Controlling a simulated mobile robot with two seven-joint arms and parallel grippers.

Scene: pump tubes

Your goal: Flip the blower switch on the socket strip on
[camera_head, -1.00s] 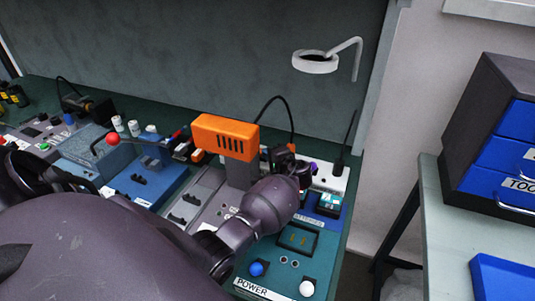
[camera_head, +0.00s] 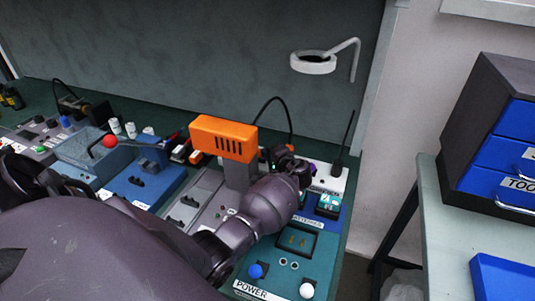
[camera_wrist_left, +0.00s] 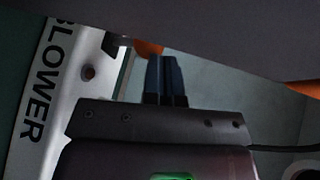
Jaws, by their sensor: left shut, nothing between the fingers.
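The white socket strip (camera_head: 326,178) lies at the back right of the bench in the head view, partly hidden behind my left gripper (camera_head: 293,162). In the left wrist view the strip (camera_wrist_left: 38,100) runs along the left side, with the label BLOWER and a round hole. A small dark part (camera_wrist_left: 116,44) at the strip's edge may be the switch; its position cannot be told. My left gripper (camera_wrist_left: 167,60) is shut and empty, with its dark fingertips together to the right of the strip. Contact with the switch cannot be seen. My right gripper is not in view.
An orange device (camera_head: 223,138) stands just left of my left gripper. A black plug and cord (camera_head: 338,167) rise from the strip's right end. A green panel labelled POWER (camera_head: 262,290), with blue and white knobs, lies in front. A grey wall stands behind.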

